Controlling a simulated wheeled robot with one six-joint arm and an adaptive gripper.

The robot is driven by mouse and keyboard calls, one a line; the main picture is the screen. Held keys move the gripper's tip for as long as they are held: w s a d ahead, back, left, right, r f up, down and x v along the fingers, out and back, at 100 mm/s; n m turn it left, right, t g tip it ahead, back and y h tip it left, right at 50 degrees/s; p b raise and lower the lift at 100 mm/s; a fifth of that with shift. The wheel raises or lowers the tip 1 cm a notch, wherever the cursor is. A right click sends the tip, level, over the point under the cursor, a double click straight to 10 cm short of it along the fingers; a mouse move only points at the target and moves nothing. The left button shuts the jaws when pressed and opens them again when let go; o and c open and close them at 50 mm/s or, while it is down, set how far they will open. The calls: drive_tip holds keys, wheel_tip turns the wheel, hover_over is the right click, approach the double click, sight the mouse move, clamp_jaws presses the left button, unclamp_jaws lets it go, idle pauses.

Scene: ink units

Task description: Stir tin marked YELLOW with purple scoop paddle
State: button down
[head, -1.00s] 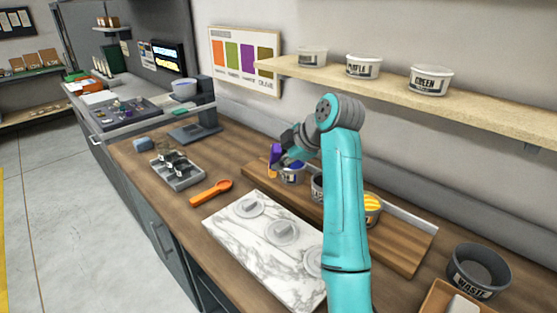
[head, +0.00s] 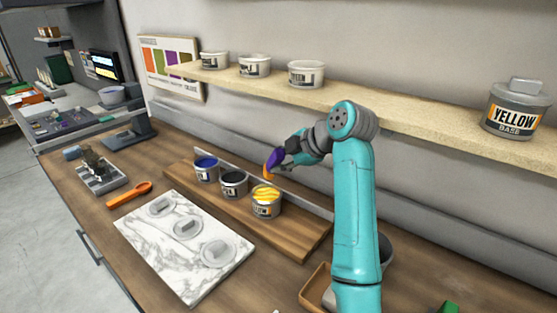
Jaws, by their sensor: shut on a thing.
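The tin with yellow contents (head: 266,205) stands open on the wooden board, at the right end of a row of tins. Its label is too small to read. My gripper (head: 279,161) is shut on the purple scoop paddle (head: 274,160). The paddle points down, with an orange-yellow lower end just above the yellow tin's far rim. I cannot tell whether its tip touches the contents. A larger lidded tin marked YELLOW BASE (head: 514,110) stands on the shelf at the right.
A blue-filled tin (head: 206,170) and a dark-filled tin (head: 233,184) stand left of the yellow one. A marble slab (head: 150,235) with several lids lies in front. An orange scoop (head: 130,194) lies at left. A wall shelf (head: 400,115) runs behind my arm.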

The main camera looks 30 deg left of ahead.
wheel_tip(320, 180, down, 8)
drive_tip(key=w+a, duration=0.1)
drive_tip(key=shift+a, duration=0.3)
drive_tip(key=shift+s, duration=0.1)
idle(0.5)
